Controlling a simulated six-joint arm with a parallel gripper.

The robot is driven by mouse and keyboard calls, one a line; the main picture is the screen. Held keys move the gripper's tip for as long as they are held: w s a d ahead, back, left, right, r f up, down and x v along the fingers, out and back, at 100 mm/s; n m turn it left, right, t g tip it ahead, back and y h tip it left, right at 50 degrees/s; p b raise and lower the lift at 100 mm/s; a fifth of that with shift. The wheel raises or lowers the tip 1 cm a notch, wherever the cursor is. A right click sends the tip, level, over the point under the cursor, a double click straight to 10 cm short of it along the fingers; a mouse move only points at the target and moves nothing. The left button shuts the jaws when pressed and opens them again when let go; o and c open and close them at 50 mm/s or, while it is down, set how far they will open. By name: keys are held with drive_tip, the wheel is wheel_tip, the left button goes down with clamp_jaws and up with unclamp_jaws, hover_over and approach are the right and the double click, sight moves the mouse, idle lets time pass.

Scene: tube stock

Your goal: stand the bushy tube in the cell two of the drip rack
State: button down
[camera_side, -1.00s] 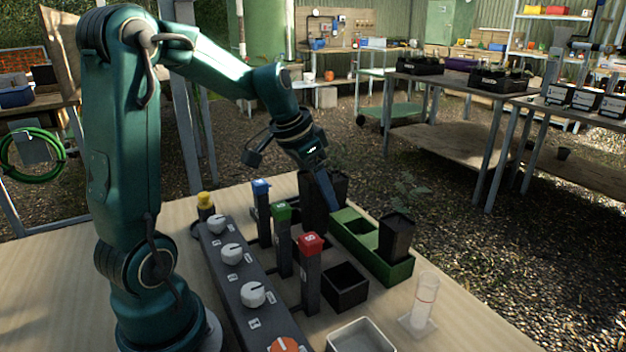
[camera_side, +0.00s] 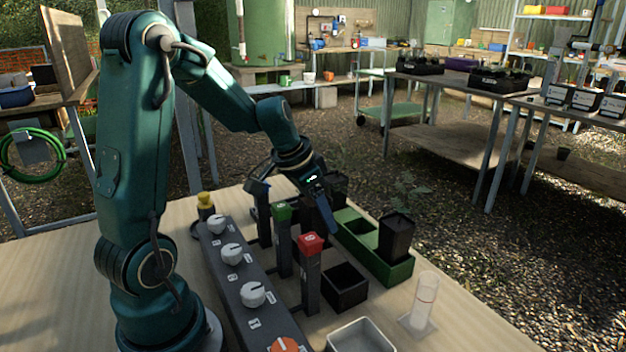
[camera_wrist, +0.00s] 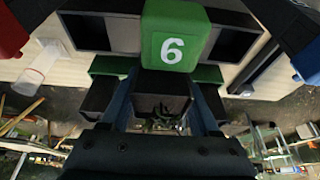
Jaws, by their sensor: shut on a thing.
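My gripper (camera_side: 328,222) is shut on a dark square tube (camera_wrist: 162,88); the wrist view shows it between two blue fingers, with dark plant growth at its mouth. In the side view it hangs beside the green-capped post (camera_side: 283,238), mostly hidden by post and fingers. The wrist view shows that post's green cap, marked 6 (camera_wrist: 172,46), close by. An open black cell (camera_side: 346,290) stands beside the red-capped post (camera_side: 309,270). Whether the held tube is above or inside the middle cell is hidden. I cannot read which cell is two.
A green holder (camera_side: 386,269) has an empty compartment, a dark planted tube (camera_side: 397,238) at its near end and another (camera_side: 336,186) at its far end. A blue-capped post (camera_side: 258,190), knob console (camera_side: 236,278), clear cylinder (camera_side: 425,300) and pale tray (camera_side: 360,337) stand around.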

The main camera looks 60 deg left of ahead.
drive_tip(key=shift+f, duration=1.1)
drive_tip(key=shift+f, duration=0.35)
drive_tip(key=shift+c, duration=0.2)
unclamp_jaws()
drive_tip(key=shift+v, duration=2.55)
